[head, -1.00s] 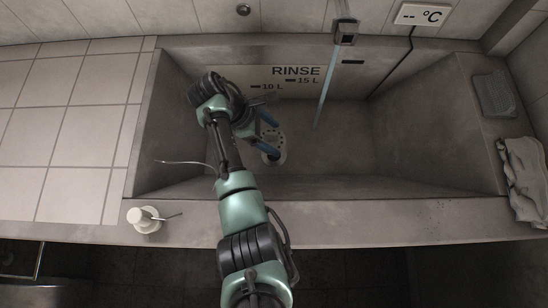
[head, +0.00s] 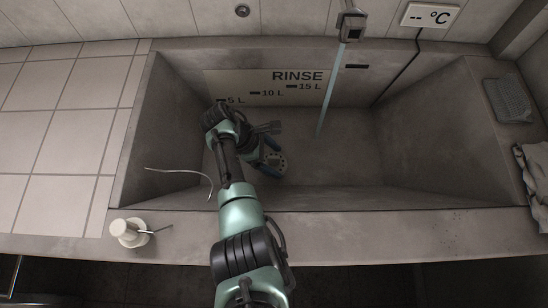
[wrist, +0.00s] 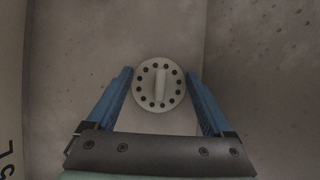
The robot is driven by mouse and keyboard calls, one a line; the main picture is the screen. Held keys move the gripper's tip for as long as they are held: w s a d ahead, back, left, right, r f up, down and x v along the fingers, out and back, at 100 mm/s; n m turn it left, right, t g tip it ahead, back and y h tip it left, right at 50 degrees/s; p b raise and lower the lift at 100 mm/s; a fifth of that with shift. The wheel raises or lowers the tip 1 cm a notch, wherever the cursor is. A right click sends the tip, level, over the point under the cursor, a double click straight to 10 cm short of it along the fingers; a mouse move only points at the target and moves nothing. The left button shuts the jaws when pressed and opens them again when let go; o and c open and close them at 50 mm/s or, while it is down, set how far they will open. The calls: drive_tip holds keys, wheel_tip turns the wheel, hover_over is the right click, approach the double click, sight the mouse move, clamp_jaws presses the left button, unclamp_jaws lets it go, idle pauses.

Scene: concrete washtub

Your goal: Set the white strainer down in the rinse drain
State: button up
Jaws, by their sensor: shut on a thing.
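The white strainer (head: 277,162) is a round pale disc with a ring of dark holes. The wrist view shows it face-on (wrist: 160,86), with a raised bar across its middle. The rinse drain cannot be made out in either view now.
A RINSE panel (head: 240,85) with litre marks is on the back wall. A thin stream falls from the tap (head: 350,28). A white soap pump (head: 126,232) stands on the front ledge; a grey scrubber (head: 510,98) and cloth (head: 537,175) lie right. The tub's right half is clear.

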drive_tip(key=shift+f, duration=0.1)
drive_tip(key=o, duration=1.1)
